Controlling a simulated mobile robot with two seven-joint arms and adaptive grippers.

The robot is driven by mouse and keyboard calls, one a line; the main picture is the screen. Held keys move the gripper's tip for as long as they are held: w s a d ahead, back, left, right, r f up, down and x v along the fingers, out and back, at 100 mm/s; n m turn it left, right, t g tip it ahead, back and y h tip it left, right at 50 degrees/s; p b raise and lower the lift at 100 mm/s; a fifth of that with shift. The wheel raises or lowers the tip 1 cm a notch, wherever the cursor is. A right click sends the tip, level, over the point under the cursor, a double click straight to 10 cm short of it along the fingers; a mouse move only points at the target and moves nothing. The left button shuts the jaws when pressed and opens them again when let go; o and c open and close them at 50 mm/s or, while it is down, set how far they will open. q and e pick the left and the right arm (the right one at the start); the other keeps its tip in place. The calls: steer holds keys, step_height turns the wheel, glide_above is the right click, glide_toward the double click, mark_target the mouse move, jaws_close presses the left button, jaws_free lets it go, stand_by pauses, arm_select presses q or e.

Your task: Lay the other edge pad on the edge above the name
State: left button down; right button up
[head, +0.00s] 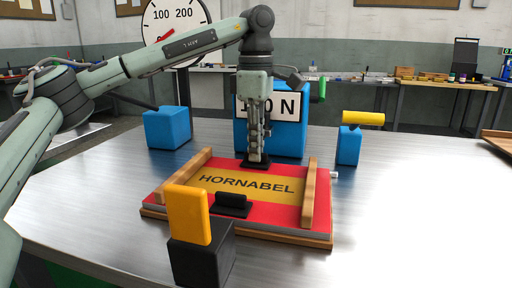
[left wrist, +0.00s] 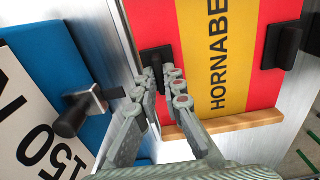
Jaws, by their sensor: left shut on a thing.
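The tinplate sheet (head: 172,195) is red with a yellow stripe lettered HORNABEL, between two wooden side rails. My left gripper (head: 257,155) points down and is shut on a black edge pad (head: 255,164) at the far red edge, above the name. I cannot tell whether this pad bears fully on the sheet. In the left wrist view, my left fingertips (left wrist: 164,80) hide part of that pad (left wrist: 156,58). The other black edge pad (head: 231,205) lies on the near red edge, below the name; it also shows in the left wrist view (left wrist: 283,44). My right gripper is not seen.
A blue block with a white number plate (head: 284,108) stands just behind the sheet. Blue blocks stand at left (head: 167,128) and right (head: 348,146), the right one under a yellow cylinder (head: 363,118). A black block with a yellow piece (head: 188,215) stands in front.

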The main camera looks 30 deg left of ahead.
arm_select(q)
steer(key=shift+f, duration=0.1)
steer(key=c, duration=1.6)
jaws_free()
steer(key=shift+c, duration=0.2)
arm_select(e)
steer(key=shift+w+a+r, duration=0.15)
arm_select(q)
step_height(320, 180, up, 7)
steer(key=shift+r+p, duration=0.1)
steer(key=shift+p, duration=0.45)
steer(key=shift+r+p, duration=1)
steer(key=shift+r, duration=1.55)
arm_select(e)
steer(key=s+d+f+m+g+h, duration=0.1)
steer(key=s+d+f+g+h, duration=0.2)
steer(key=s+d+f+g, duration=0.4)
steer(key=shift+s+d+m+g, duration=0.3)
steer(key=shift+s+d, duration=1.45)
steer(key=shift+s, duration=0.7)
